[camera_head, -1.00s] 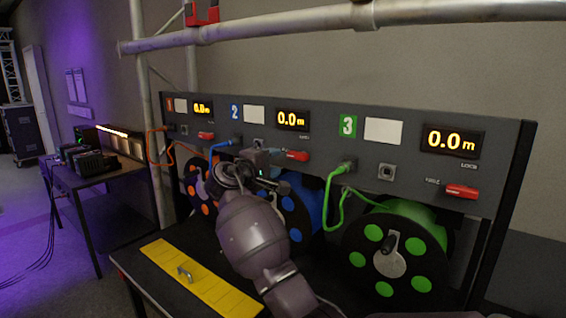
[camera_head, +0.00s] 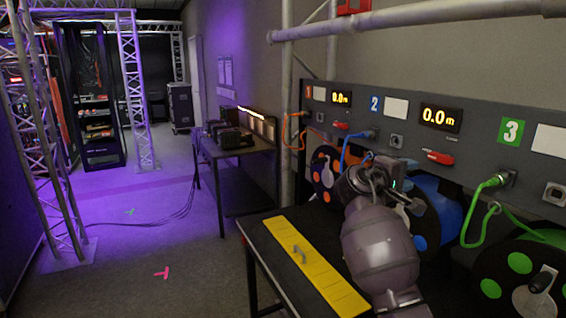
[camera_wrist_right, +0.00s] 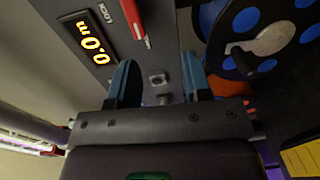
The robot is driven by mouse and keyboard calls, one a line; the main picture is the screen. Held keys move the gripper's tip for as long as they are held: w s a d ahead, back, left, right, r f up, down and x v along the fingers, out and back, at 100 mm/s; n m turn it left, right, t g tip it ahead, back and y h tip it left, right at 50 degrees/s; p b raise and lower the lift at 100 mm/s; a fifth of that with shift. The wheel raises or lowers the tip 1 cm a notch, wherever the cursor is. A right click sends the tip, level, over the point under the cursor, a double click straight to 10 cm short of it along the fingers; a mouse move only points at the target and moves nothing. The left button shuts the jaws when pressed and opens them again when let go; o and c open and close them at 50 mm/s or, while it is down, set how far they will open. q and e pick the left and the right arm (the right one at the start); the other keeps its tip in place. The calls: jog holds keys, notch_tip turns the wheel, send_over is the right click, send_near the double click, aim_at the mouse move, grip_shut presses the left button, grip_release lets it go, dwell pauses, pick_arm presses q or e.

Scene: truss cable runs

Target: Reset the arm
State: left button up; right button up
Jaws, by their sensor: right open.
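My right arm (camera_head: 380,245) reaches up from the bottom of the head view. Its right gripper (camera_head: 392,182) is in front of the blue reel (camera_head: 446,212), below panel section 2. In the right wrist view the two blue-grey fingers of the gripper (camera_wrist_right: 158,76) stand apart with nothing between them. A square socket (camera_wrist_right: 157,79) shows beyond the gap, on the panel face. The blue reel (camera_wrist_right: 246,20) is at the upper right there. My left gripper is not in view.
The grey panel (camera_head: 470,160) carries displays, red levers and plugged cables. An orange reel (camera_head: 322,172) and a green reel (camera_head: 510,275) flank the blue one. A yellow plate (camera_head: 318,268) lies on the black table. Open floor (camera_head: 150,270) lies left, near a truss (camera_head: 137,90).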

jog(key=s+d+f+m+y, duration=0.1)
jog(key=s+f+y, duration=0.3)
jog(key=s+f, duration=0.7)
jog(key=s+d+f+y, duration=0.1)
jog(key=s+f+y, duration=0.2)
jog(key=s+f, duration=0.75)
jog(key=s+a+f+m+g+y, duration=0.1)
jog(key=s+a+f+y, duration=0.25)
jog(key=s, duration=0.45)
jog(key=s+a+f+m+g+y, duration=0.1)
jog(key=s+a+f+y, duration=0.1)
jog(key=s+f, duration=0.35)
jog(key=s+a+f+m+g+y, duration=0.1)
jog(key=s+a+f+y, duration=0.15)
jog(key=s, duration=0.65)
jog(key=w+f+t, duration=0.2)
jog(key=f, duration=0.1)
jog(key=w+f+t, duration=0.2)
jog(key=f, duration=0.1)
jog(key=w+f+t, duration=0.2)
jog(key=f, duration=0.1)
jog(key=shift+w+a+f, duration=0.1)
jog(key=shift+w+f, duration=0.2)
jog(key=shift+w, duration=0.1)
jog(key=shift+w+f+t+y, duration=0.1)
jog(key=shift+f+t+y, duration=0.2)
jog(key=shift+f+t, duration=0.35)
jog(key=shift+r, duration=0.15)
jog(key=shift+a+b, duration=0.1)
jog(key=shift+b, duration=0.2)
